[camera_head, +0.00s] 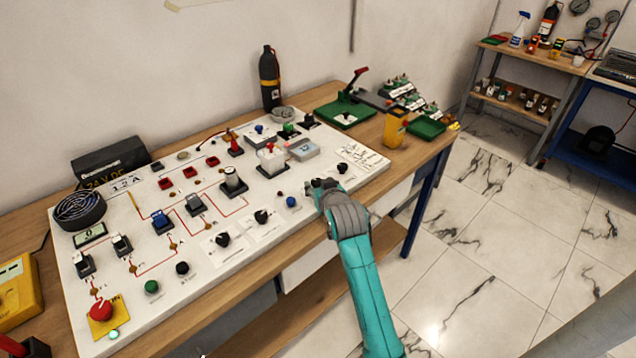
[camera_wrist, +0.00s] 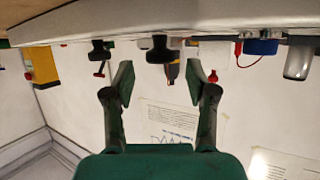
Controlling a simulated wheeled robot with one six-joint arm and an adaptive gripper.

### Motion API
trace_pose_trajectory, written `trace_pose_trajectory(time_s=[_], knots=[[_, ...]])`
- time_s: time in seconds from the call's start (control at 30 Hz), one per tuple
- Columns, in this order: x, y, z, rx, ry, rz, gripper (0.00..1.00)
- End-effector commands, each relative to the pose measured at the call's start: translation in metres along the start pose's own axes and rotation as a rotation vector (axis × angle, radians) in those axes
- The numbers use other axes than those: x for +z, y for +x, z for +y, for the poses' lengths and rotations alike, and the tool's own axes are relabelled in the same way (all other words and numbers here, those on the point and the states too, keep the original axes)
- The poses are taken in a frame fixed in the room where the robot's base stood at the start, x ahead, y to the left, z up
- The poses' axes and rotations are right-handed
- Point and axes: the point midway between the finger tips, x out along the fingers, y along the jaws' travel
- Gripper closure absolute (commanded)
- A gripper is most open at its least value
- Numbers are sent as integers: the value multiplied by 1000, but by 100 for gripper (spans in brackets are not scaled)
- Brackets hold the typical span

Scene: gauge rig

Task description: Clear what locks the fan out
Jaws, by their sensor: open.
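The black round fan (camera_head: 80,208) sits at the left end of the white panel board (camera_head: 215,262), with a small display (camera_head: 90,233) in front of it. A red mushroom button (camera_head: 101,309) on a yellow plate is at the board's front left corner. Two dark switches (camera_head: 84,264) (camera_head: 121,244) stand between them. I cannot tell which part locks the fan. My gripper (camera_head: 322,184) is over the board's front right edge, far from the fan. In the wrist view my gripper (camera_wrist: 160,84) is open and empty, with a black knob (camera_wrist: 159,50) beyond the gap between its fingers.
The board also carries black knobs (camera_head: 262,216), a blue button (camera_head: 291,202), a green button (camera_head: 152,287) and breakers (camera_head: 161,221). A yellow meter (camera_head: 18,285) lies left. A yellow container (camera_head: 396,127) and green tray (camera_head: 426,127) stand right. Floor is clear to the right.

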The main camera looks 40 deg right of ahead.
Motion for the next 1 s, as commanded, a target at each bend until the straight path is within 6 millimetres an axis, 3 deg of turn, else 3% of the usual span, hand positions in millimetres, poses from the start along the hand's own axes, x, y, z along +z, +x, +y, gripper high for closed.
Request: trace_pose_trajectory(time_s=[0.2, 0.57, 0.8, 1.0], knots=[[0, 21, 0, 0, 0, 0, 43], [0, 25, 0, 0, 0, 0, 43], [0, 25, 0, 0, 0, 0, 100], [0, 25, 0, -5, -3, 0, 100]])
